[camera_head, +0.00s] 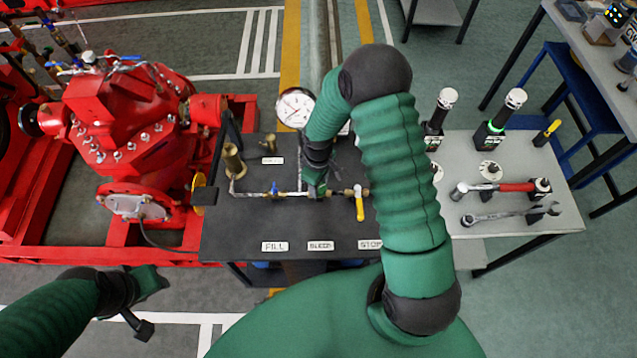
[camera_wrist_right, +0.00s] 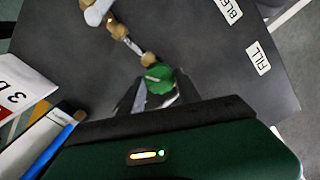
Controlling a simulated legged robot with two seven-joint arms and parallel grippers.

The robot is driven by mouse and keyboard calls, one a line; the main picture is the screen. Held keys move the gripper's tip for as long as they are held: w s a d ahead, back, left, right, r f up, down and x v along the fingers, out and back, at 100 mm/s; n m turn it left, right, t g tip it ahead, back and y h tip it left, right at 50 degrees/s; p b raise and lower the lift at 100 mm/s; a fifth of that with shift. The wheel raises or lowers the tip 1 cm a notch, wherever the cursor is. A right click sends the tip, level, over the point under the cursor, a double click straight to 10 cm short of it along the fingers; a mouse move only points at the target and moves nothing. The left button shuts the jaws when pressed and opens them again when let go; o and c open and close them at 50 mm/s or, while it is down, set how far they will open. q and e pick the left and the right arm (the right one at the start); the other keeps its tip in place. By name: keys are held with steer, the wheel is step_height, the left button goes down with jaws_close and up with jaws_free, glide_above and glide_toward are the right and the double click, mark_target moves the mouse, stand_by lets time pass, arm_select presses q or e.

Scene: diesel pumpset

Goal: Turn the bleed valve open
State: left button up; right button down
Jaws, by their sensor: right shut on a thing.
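The bleed valve shows as a green round knob (camera_wrist_right: 160,80) in the right wrist view, on a brass fitting at the end of a thin pipe. My right gripper (camera_wrist_right: 150,92) is shut on this knob, its fingers on either side of it. In the head view my right gripper (camera_head: 317,188) reaches down onto the pipe line on the dark panel (camera_head: 225,225), above the BLEED label (camera_head: 320,246); the gripper and arm hide the knob there. My left gripper (camera_head: 142,318) is low at the left, away from the panel; its jaw opening is not clear.
A blue-handled valve (camera_head: 275,190) and a yellow-handled valve (camera_head: 359,204) flank my right gripper. A pressure gauge (camera_head: 295,107) stands behind. The red pumpset (camera_head: 120,130) is at the left. A grey table (camera_head: 500,222) with wrenches and upright tools is at the right.

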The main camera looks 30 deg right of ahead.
steer(key=shift+w+r, duration=0.1)
steer(key=shift+w, duration=0.2)
steer(key=c, duration=1.2)
jaws_free()
steer(key=o, duration=0.4)
steer(key=shift+s, duration=0.1)
steer(key=shift+c, duration=0.2)
step_height(320, 180, up, 17)
steer(key=shift+f, duration=0.2)
